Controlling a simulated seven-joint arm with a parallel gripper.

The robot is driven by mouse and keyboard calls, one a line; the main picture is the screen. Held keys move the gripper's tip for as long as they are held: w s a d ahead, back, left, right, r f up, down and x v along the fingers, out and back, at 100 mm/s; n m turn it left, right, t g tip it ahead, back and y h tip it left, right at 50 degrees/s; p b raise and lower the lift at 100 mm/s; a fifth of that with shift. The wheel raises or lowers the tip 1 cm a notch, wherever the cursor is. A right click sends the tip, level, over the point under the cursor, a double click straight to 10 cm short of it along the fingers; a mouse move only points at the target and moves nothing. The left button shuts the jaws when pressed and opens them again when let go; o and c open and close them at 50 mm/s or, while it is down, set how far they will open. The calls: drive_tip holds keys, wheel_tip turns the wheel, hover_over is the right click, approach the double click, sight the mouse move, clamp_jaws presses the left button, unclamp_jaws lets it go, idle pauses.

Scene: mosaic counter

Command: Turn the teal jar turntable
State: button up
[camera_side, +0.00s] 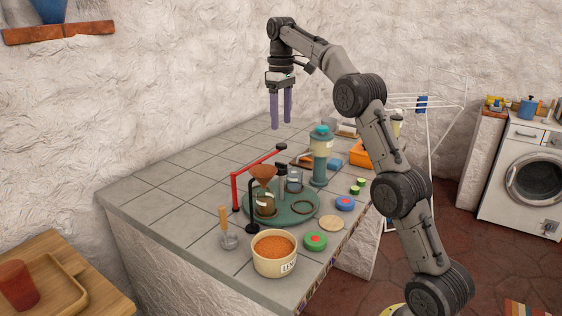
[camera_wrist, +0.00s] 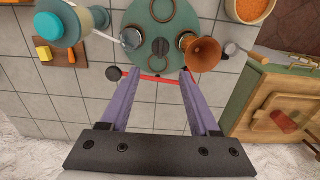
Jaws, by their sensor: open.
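The teal round turntable (camera_side: 288,219) lies on the tiled counter. It carries a jar of brown contents (camera_side: 265,205) at the front left, a clear jar (camera_side: 294,184) at the back, an empty dark ring (camera_side: 303,208) and a dark central post (camera_side: 281,178). The turntable also shows at the top of the wrist view (camera_wrist: 150,28). My gripper (camera_side: 281,125) is open and empty, pointing down, well above the counter behind the turntable. Its two purple fingers show apart in the wrist view (camera_wrist: 160,73).
A red bar (camera_side: 257,164) with black ends and a brown funnel (camera_side: 263,172) stand by the turntable's left side. A teal-capped dispenser (camera_side: 321,150) rises behind right. A tub of orange grains (camera_side: 274,262) stands in front. The counter's back left is clear.

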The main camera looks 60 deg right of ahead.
hover_over(281, 183)
drive_tip(key=f, duration=1.3)
drive_tip(key=shift+w+d+f, duration=0.2)
drive_tip(key=shift+d, duration=0.1)
clamp_jaws()
idle(0.8)
